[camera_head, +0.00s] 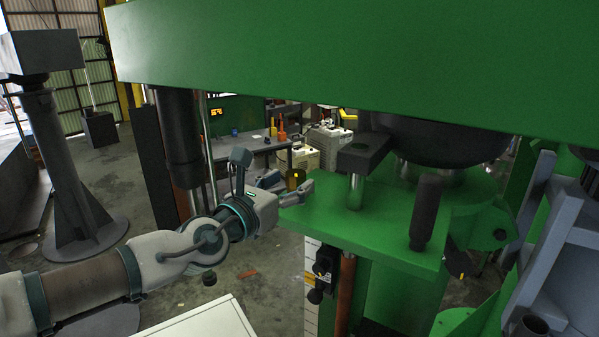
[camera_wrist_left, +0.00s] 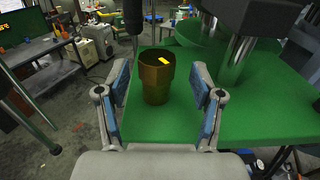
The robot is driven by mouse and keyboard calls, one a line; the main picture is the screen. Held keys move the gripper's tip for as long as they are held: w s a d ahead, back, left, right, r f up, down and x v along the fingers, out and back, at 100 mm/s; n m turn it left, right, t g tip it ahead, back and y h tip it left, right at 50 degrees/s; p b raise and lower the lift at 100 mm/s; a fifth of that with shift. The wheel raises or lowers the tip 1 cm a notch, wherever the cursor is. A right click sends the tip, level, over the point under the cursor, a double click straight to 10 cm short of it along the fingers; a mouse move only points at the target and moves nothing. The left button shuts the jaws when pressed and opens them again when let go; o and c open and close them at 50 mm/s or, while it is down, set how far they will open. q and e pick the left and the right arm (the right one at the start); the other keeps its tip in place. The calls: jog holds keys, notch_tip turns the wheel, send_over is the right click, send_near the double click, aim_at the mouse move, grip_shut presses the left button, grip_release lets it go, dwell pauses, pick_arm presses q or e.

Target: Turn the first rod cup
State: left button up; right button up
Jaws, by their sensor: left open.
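The rod cup, a brass-coloured hexagonal cup with a yellow mark, stands upright on the green plate in the left wrist view (camera_wrist_left: 156,84). In the head view the cup (camera_head: 297,181) is small and partly hidden by my left gripper (camera_head: 285,187). My left gripper is open, with one blue-padded finger on each side of the cup in the left wrist view (camera_wrist_left: 160,82). Gaps show between the pads and the cup, so it does not look gripped. My right gripper is in neither view.
A large green machine beam (camera_head: 350,50) spans above the green plate (camera_head: 370,225). A black block on a steel post (camera_head: 363,152) and a black upright handle (camera_head: 427,212) stand to the right. A dark vertical column (camera_head: 178,140) stands behind my left arm.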

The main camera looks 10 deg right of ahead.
aim_at(289, 181)
pick_arm(q)
jog(key=shift+x, duration=1.1)
jog(key=shift+w+p, duration=0.35)
jog(key=shift+w, duration=0.2)
jog(key=shift+s+d, duration=0.1)
jog(key=shift+d, duration=0.2)
jog(key=c, duration=1.2)
